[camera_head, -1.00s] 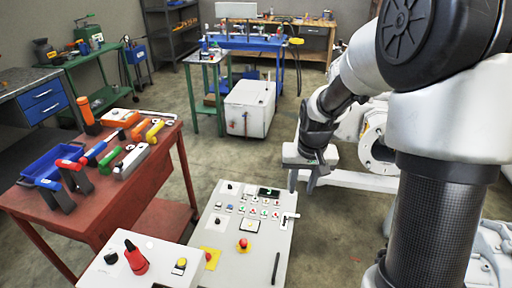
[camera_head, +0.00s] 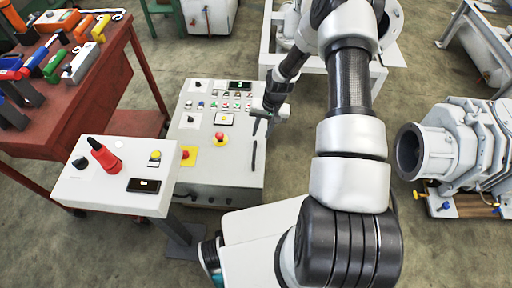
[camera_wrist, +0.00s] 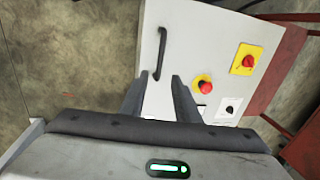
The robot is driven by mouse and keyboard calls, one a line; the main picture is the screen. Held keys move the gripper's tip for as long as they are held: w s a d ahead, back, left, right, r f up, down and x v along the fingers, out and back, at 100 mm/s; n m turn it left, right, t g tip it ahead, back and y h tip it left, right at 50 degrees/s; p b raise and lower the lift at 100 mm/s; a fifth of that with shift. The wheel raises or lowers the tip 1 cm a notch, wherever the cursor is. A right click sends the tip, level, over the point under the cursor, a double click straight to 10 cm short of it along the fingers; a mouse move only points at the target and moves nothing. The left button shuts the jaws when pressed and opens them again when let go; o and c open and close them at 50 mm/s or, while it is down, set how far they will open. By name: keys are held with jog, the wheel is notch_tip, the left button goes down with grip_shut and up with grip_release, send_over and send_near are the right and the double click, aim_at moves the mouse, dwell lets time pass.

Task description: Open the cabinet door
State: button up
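The cabinet is a light grey box; its door panel (camera_head: 200,150) carries buttons, a red emergency knob and a black bar handle (camera_head: 254,156) near its right edge. My gripper (camera_head: 262,116) is over the right side of the panel, above the handle in the picture. In the wrist view the handle (camera_wrist: 161,52) stands out from the pale door (camera_wrist: 205,35). There my gripper (camera_wrist: 155,88) is open, its two fingers apart. The handle's near end shows between the fingertips, with no visible grip on it. Whether the fingers touch the handle cannot be told. The door looks shut.
A smaller control box (camera_head: 115,180) with a red switch stands front left of the cabinet. A red table (camera_head: 90,95) with tools is at the left. A metal pump (camera_head: 455,150) lies at the right. Concrete floor shows between cabinet and pump, partly behind my arm.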

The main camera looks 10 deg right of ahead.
aim_at(255, 150)
jog(key=f, duration=0.3)
jog(key=a+f+b, duration=0.1)
jog(key=f, duration=0.3)
jog(key=a+f, duration=0.1)
jog(key=f, duration=0.2)
jog(key=shift+w+f+b, duration=0.3)
jog(key=shift+f, duration=0.1)
grip_shut()
